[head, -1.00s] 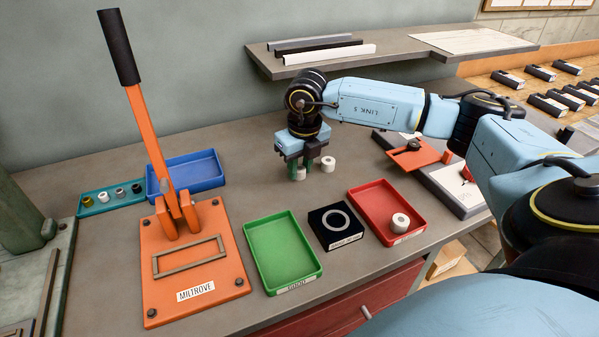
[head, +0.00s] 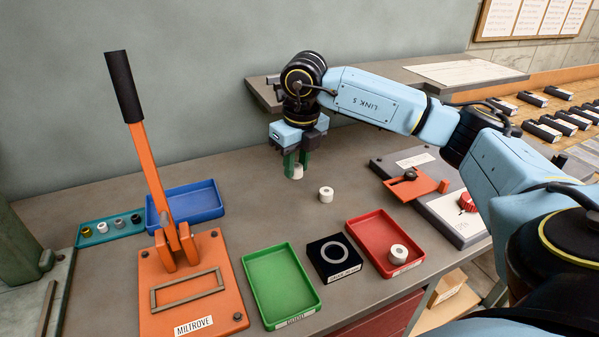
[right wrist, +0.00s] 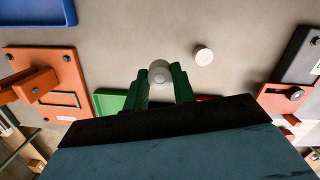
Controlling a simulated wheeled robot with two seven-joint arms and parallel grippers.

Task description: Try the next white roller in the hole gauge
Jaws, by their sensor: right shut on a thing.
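My right gripper (head: 295,172) is shut on a white roller (head: 297,173) and holds it upright between its green fingers; the right wrist view shows this roller (right wrist: 159,73) at the fingertips. The hole gauge (head: 334,259) is a black block with a grey ring around its hole, nearer the front than the gripper. A second white roller (head: 326,194) stands on the bench just right of the held one. A third white roller (head: 398,254) stands in the red tray (head: 359,229). The left gripper is not in view.
A green tray (head: 262,263) lies left of the gauge. The orange lever press (head: 205,252) stands further left, with a blue tray (head: 205,197) and a teal strip of small parts (head: 88,240) behind. An orange-and-grey fixture (head: 440,203) is at right. A shelf (head: 262,93) overhangs behind.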

